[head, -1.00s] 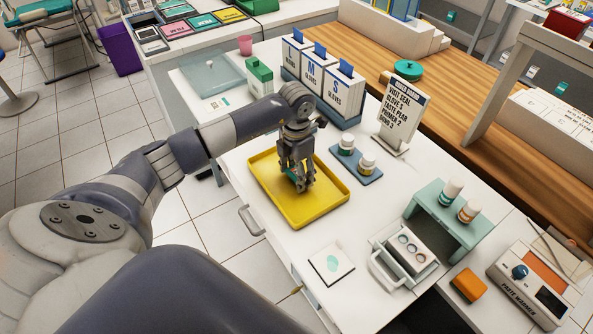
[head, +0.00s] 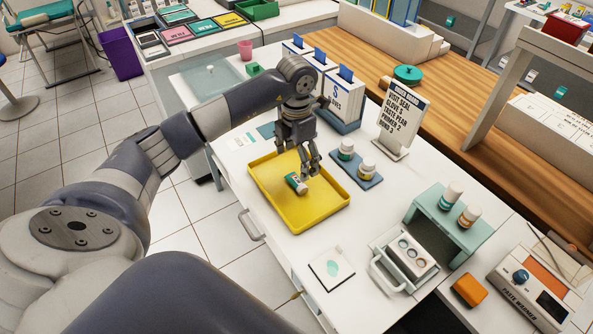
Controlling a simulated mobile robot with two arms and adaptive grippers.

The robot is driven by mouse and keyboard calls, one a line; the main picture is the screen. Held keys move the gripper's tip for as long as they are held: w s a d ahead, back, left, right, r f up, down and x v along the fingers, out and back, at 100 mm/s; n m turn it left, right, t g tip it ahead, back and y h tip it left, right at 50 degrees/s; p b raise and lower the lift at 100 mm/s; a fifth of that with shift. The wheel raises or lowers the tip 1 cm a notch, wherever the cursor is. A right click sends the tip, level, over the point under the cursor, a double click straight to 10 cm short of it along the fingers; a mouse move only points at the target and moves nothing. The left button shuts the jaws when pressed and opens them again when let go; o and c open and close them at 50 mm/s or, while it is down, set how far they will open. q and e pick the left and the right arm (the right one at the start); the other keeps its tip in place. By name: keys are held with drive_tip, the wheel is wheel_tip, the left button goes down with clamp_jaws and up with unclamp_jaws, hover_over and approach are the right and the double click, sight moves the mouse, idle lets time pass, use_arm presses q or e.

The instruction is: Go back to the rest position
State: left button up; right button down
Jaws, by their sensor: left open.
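My left gripper (head: 308,171) is open and empty, above the right back part of the yellow tray (head: 287,219). A small white and green tube-like item (head: 296,184) lies in the tray, just left of and below the fingers and apart from them. My left arm reaches in from the left across the counter and hides part of the glove boxes. My right gripper is not in view.
Glove boxes (head: 345,98) and an order sign (head: 400,125) stand behind the gripper. A teal stand with bottles (head: 449,229) and a paste warmer (head: 535,287) are further right.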

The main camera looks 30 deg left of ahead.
use_arm(q)
drive_tip(key=shift+r, duration=2.4)
